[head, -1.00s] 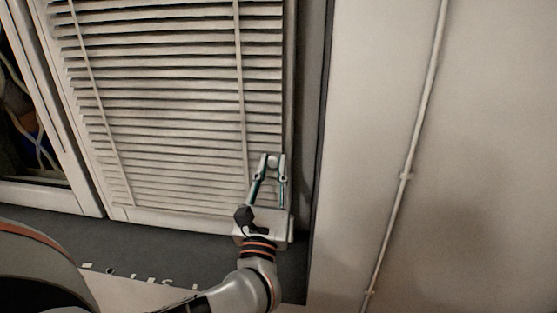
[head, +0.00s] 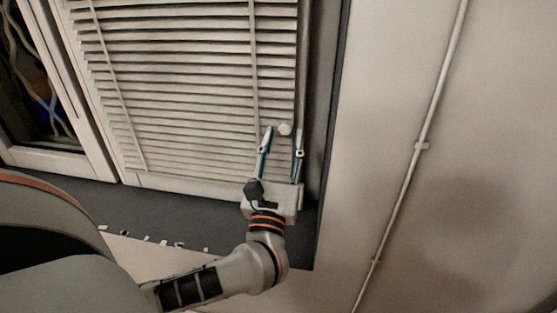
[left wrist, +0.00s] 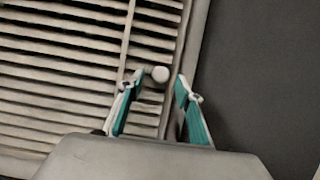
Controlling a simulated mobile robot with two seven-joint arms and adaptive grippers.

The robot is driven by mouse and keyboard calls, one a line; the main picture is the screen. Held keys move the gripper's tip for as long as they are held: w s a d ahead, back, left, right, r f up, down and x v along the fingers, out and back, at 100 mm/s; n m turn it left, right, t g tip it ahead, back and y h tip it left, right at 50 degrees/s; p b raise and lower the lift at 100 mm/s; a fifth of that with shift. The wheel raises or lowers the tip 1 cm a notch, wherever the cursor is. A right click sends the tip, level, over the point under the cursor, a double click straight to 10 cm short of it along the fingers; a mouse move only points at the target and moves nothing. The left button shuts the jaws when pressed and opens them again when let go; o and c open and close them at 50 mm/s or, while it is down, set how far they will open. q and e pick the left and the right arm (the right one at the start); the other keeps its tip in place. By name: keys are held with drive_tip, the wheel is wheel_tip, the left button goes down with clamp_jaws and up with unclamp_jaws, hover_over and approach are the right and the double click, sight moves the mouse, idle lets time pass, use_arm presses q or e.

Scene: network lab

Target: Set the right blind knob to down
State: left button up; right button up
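The right blind knob (head: 285,129) is a small pale round knob at the lower right of the slatted blind (head: 190,90). In the left wrist view the knob (left wrist: 160,74) shows just beyond the fingertips, in the gap between them and nearer the left finger. My left gripper (head: 284,138) is open, its two teal-lined fingers spread and pointing up the blind. It also shows in the left wrist view (left wrist: 163,88). Nothing is between its fingers that I can see gripped; contact with the knob cannot be told. My right gripper is not in view.
A dark sill or frame band (head: 200,210) runs below the blind. A thin pipe (head: 420,145) runs down the pale wall at the right. A dark window with cables (head: 35,85) lies at the left. The wall between blind and pipe is clear.

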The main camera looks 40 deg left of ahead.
use_arm(q)
drive_tip(key=v, duration=1)
drive_tip(key=shift+s+d+f, duration=0.2)
drive_tip(key=shift+s, duration=0.1)
